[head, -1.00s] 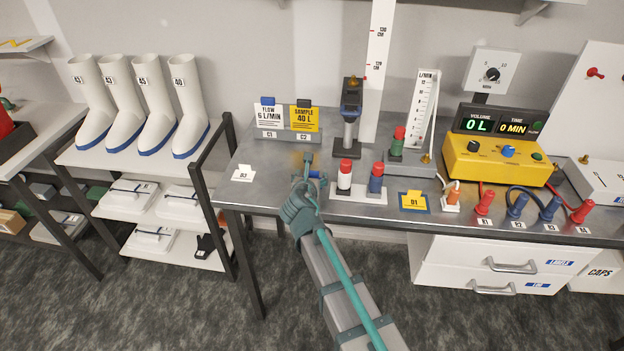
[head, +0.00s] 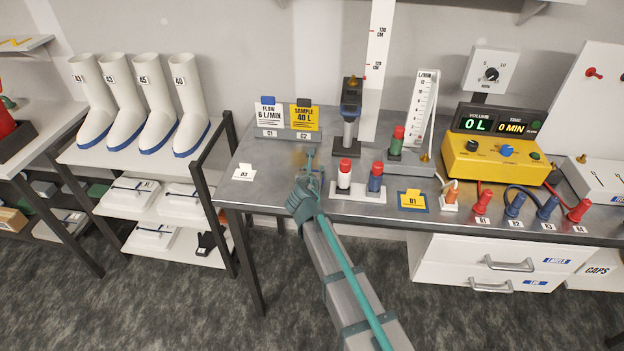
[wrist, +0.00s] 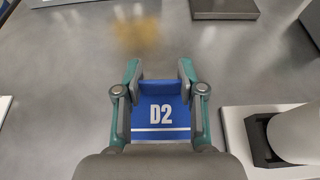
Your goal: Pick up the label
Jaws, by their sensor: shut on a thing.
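A blue label marked D2 (wrist: 160,115) sits between the two fingers of my gripper (wrist: 159,75) in the wrist view, with a finger against each side. My gripper (head: 309,172) is shut on it, over the front part of the grey bench. In the head view my gripper and arm hide most of this label. I cannot tell whether it is clear of the bench top.
The D3 label (head: 244,173) is to the left, the yellow D1 label (head: 411,199) to the right. The card stand (head: 285,143) is behind.

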